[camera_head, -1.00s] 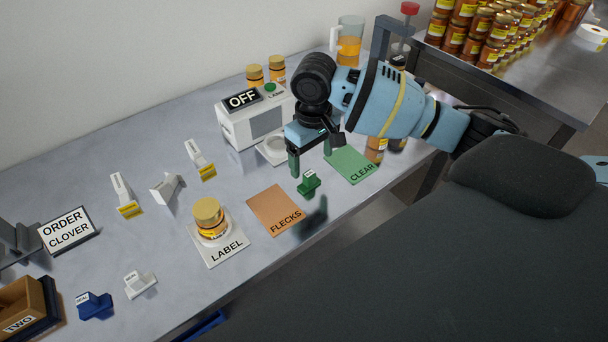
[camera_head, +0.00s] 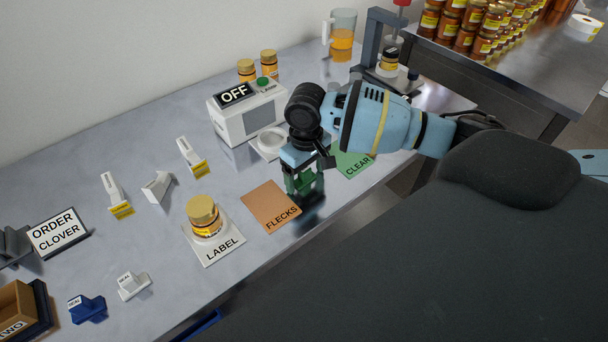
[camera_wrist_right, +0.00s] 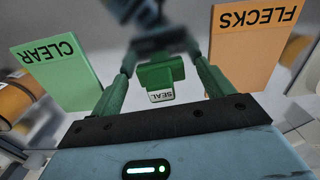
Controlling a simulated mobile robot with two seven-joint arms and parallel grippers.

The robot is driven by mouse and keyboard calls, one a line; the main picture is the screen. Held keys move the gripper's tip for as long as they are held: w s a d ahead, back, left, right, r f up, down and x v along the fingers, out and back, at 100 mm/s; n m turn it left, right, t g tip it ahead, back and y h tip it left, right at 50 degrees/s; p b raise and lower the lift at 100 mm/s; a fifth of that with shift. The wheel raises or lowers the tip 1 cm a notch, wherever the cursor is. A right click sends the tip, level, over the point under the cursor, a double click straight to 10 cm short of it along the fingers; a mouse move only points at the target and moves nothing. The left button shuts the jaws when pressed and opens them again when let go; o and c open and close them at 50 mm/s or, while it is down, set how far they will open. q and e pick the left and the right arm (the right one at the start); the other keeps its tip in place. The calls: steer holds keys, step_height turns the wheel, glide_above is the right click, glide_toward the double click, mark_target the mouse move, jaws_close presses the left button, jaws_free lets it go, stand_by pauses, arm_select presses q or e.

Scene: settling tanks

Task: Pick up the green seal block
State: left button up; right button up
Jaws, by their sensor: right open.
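The green seal block (camera_head: 302,181) stands on the grey table between the orange FLECKS mat (camera_head: 270,207) and the green CLEAR mat (camera_head: 354,161). My right gripper (camera_head: 304,186) is low over it, fingers pointing down, with one finger on each side of the block. In the right wrist view the green seal block (camera_wrist_right: 158,76) shows its white SEAL label between the two open fingers of the gripper (camera_wrist_right: 161,60), with a gap on both sides. In the head view the fingers partly hide the block. My left gripper is not in view.
A white machine with an OFF sign (camera_head: 247,108) stands behind the gripper. A blue seal block (camera_head: 88,308) and a white seal block (camera_head: 133,286) are at the front left.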

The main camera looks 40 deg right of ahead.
steer(key=shift+c, duration=0.4)
steer(key=c, duration=1)
steer(key=shift+r, duration=0.15)
steer(key=shift+r, duration=0.2)
step_height(320, 180, up, 3)
steer(key=s+a, duration=0.3)
steer(key=s+a+r+p, duration=0.1)
steer(key=s+a, duration=0.2)
steer(key=s, duration=0.1)
steer(key=s+a+p, duration=0.1)
steer(key=s+a, duration=0.2)
steer(key=shift+s+a+r, duration=0.15)
steer(key=shift+s+a, duration=0.1)
steer(key=shift+s, duration=0.1)
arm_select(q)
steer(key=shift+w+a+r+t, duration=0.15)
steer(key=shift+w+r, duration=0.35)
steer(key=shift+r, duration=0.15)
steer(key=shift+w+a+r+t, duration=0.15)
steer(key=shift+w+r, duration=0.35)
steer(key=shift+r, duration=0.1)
arm_select(e)
steer(key=shift+s+a, duration=0.55)
steer(key=shift+s, duration=0.1)
steer(key=shift+r, duration=0.1)
